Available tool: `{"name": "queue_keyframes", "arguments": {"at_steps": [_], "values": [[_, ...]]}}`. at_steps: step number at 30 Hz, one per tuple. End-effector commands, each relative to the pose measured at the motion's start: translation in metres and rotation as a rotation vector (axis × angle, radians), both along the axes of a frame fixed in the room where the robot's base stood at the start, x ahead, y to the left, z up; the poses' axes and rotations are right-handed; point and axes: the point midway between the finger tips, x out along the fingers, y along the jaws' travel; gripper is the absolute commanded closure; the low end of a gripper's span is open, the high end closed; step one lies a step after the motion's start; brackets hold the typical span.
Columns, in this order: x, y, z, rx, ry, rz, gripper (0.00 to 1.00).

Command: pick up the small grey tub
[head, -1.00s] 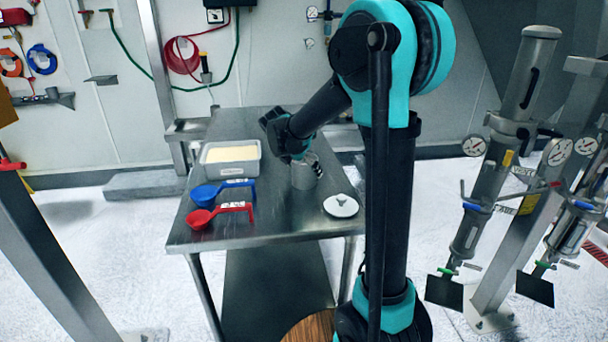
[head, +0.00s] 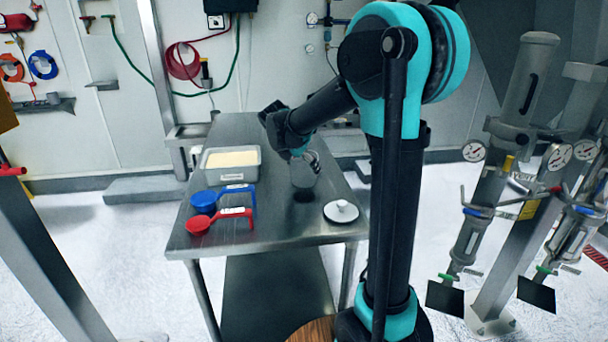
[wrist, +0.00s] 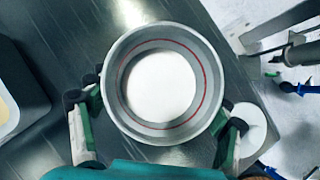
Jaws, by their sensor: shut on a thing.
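The small grey tub (head: 303,178) is between the fingers of my gripper (head: 304,158) in the head view. It hangs upright a little above the steel table, with a dark shadow below it. In the wrist view I look down into the tub (wrist: 118,92): it is round, with a red ring line inside and a white bottom or white contents; I cannot tell which. The fingers of my gripper (wrist: 162,112) press on its left and right sides.
A grey bin (head: 207,172) with pale yellow contents stands left on the steel table (head: 275,232). A blue scoop (head: 203,201) and a red scoop (head: 199,224) lie in front of it. A white round lid (head: 341,211) with a knob lies right of the tub.

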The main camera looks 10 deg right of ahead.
Motion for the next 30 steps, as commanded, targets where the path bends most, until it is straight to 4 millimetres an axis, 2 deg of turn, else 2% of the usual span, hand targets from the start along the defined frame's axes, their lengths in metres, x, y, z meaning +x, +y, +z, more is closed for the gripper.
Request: {"name": "queue_keyframes", "arguments": {"at_steps": [9, 15, 21, 30], "values": [[0.000, 0.000, 0.088, 0.000, 0.000, 0.000, 0.62], [0.000, 0.000, 0.133, 0.000, 0.000, 0.000, 0.62], [0.000, 0.000, 0.160, 0.000, 0.000, 0.000, 0.62], [0.000, 0.000, 0.170, 0.000, 0.000, 0.000, 0.62]]}}
